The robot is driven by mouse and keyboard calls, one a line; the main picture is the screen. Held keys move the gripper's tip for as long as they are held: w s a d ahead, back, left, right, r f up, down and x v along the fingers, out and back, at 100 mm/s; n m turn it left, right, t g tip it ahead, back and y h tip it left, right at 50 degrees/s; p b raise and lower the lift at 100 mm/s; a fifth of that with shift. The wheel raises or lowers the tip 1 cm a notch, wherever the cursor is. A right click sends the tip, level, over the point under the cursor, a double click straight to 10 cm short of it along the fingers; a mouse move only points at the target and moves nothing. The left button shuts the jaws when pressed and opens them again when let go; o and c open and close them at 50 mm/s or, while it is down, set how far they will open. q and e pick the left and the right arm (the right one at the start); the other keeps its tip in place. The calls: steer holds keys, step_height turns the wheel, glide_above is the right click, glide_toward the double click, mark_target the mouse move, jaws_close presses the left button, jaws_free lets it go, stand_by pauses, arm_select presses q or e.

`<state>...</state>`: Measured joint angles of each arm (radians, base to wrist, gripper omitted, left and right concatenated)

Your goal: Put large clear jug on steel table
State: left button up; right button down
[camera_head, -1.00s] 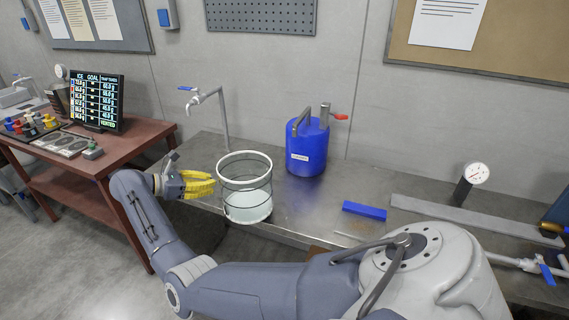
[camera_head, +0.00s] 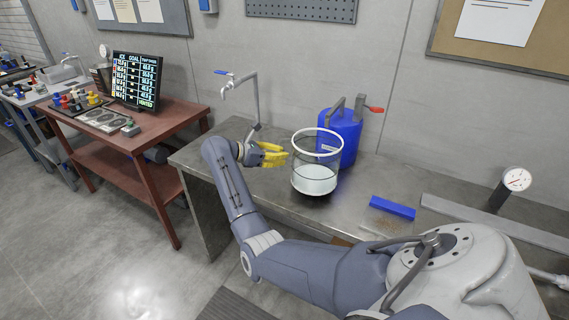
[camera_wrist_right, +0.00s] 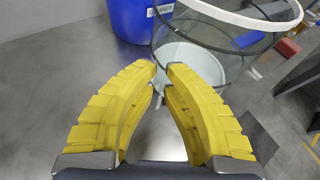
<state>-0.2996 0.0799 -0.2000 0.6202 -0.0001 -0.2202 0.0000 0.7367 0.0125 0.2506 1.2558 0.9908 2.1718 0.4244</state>
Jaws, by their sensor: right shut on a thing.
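The large clear jug (camera_head: 317,179) has a white rim, dark bands and a pale lower part. It is upright over the steel table (camera_head: 225,157), in front of the blue container. My right gripper (camera_head: 287,155) has yellow fingers and is shut on the jug's left side. In the right wrist view the fingertips (camera_wrist_right: 161,75) meet at the clear wall of the jug (camera_wrist_right: 195,62). I cannot tell whether the jug's base touches the tabletop. My left gripper is not in view.
A blue container (camera_head: 347,130) with a grey handle and red lever stands close behind the jug. A tap (camera_head: 250,97) rises behind the gripper. A blue block (camera_head: 392,207) lies to the right. A red-brown table (camera_head: 150,147) stands at left.

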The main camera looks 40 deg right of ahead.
steer(key=shift+s+d, duration=0.1)
steer(key=shift+d, duration=0.25)
steer(key=shift+s+d+f, duration=0.1)
steer(key=shift+d+f, duration=0.05)
steer(key=shift+f, duration=0.7)
steer(key=shift+d+f, duration=0.15)
steer(key=shift+f, duration=0.7)
steer(key=c, duration=1.5)
jaws_free()
steer(key=shift+f, duration=0.1)
